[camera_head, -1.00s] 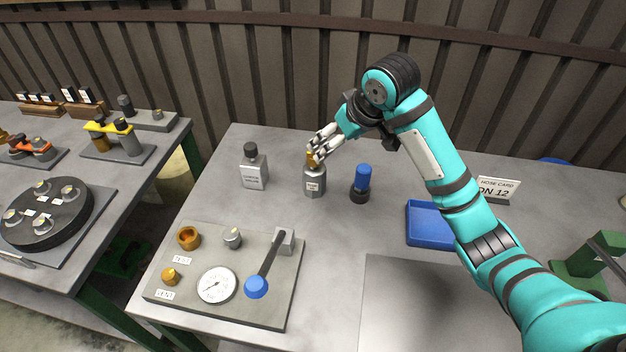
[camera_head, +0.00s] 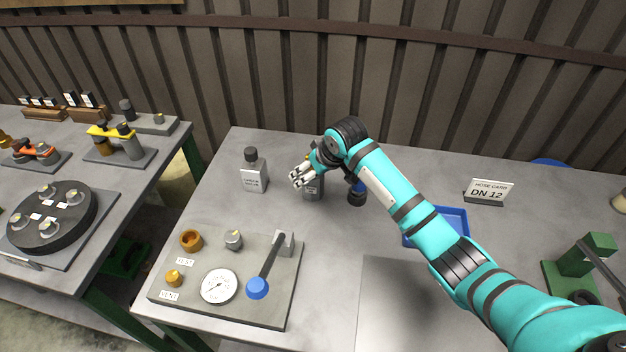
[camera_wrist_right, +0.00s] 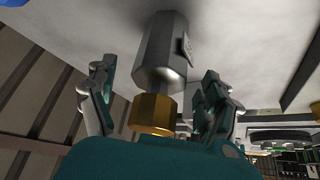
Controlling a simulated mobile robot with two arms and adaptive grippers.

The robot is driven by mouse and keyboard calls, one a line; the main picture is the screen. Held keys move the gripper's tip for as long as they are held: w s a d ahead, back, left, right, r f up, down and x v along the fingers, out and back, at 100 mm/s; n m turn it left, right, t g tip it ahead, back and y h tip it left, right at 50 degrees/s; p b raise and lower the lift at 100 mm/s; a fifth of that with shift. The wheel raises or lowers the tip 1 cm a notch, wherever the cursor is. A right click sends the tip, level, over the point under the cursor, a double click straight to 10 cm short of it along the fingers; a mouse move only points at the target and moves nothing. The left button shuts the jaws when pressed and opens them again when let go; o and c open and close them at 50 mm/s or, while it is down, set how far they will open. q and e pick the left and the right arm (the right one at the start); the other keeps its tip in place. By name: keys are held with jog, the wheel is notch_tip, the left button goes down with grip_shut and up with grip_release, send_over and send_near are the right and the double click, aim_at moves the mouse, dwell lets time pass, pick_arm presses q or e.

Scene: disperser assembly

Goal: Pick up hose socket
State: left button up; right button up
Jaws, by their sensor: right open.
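My right gripper (camera_head: 299,179) is open, low at the cylinder, with a finger on either side (camera_wrist_right: 160,75). Whether the fingers touch it I cannot tell. My left gripper is not in view.
A plate (camera_head: 210,308) with a gauge, brass parts and a lever lies in front. A blue tray (camera_head: 457,213) is at the right.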

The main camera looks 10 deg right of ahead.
jog(key=shift+w+a+f, duration=0.15)
jog(key=shift+w+f, duration=0.15)
jog(key=shift+f, duration=0.2)
grip_shut()
jog(key=shift+r, duration=0.15)
